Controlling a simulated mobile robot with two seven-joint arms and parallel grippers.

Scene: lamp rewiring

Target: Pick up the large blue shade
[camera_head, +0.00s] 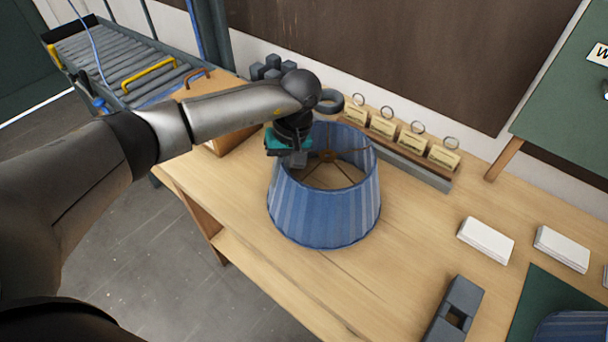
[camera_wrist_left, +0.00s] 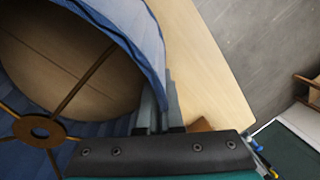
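The large blue shade (camera_head: 325,215) is pleated and stands upright on the wooden table, wide end down, its open top showing a wire spider inside. It also shows in the left wrist view (camera_wrist_left: 135,28), with its brass ring and spokes at the left. My left gripper (camera_head: 298,160) points down at the shade's upper rim, on its left side. In the left wrist view its two fingers (camera_wrist_left: 160,108) are close together, one on each side of the shade's wall, and appear shut on it. My right gripper is not in view.
A grey rail with several tagged cards (camera_head: 400,132) stands behind the shade. White blocks (camera_head: 486,240), a dark grey block (camera_head: 453,310) and part of another blue shade (camera_head: 572,328) on a green mat lie at the right. A roller conveyor (camera_head: 120,60) is beyond the table's left edge.

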